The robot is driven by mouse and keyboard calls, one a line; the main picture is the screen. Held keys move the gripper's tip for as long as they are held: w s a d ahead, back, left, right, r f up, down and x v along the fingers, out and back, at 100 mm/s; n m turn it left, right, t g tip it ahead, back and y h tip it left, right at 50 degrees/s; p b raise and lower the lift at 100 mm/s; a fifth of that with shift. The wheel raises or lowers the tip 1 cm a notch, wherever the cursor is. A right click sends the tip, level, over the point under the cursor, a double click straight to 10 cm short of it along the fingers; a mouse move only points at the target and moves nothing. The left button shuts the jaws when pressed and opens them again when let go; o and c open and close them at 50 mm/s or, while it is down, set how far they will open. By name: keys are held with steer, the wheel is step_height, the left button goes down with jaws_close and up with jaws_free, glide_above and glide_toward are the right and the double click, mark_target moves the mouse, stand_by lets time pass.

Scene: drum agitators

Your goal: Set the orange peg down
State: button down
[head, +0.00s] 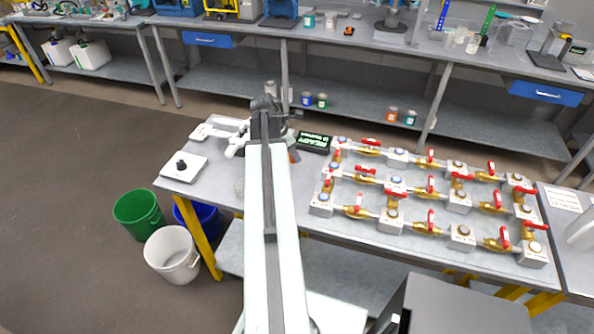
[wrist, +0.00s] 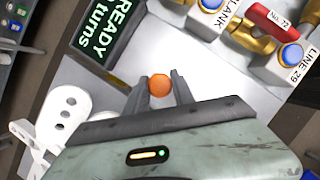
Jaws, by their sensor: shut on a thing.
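The orange peg (wrist: 160,86) shows as a round orange end between the two fingertips of my gripper (wrist: 160,90) in the wrist view. My gripper is shut on it, over the grey table. In the head view my gripper is mostly hidden behind my arm, and a bit of orange (head: 294,156) shows just right of the arm. I cannot tell whether the peg's lower end touches the table.
A black display (wrist: 105,35) reading "READY" and "turns" stands close by; it also shows in the head view (head: 314,142). Red-handled brass valves (head: 430,188) on grey blocks fill the table's right side. A white perforated part (wrist: 70,110) lies left of my gripper.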

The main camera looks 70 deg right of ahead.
mark_target(293, 160)
steer(key=shift+f, duration=0.15)
step_height(293, 160, down, 4)
steer(key=b, duration=0.3)
steer(key=shift+b, duration=0.4)
steer(key=c, duration=1.1)
jaws_free()
steer(key=shift+r+p, duration=0.4)
steer(key=p+v, duration=1.1)
steer(key=shift+w+a+r, duration=0.1)
steer(key=shift+a+r, duration=0.15)
steer(key=shift+r, duration=0.1)
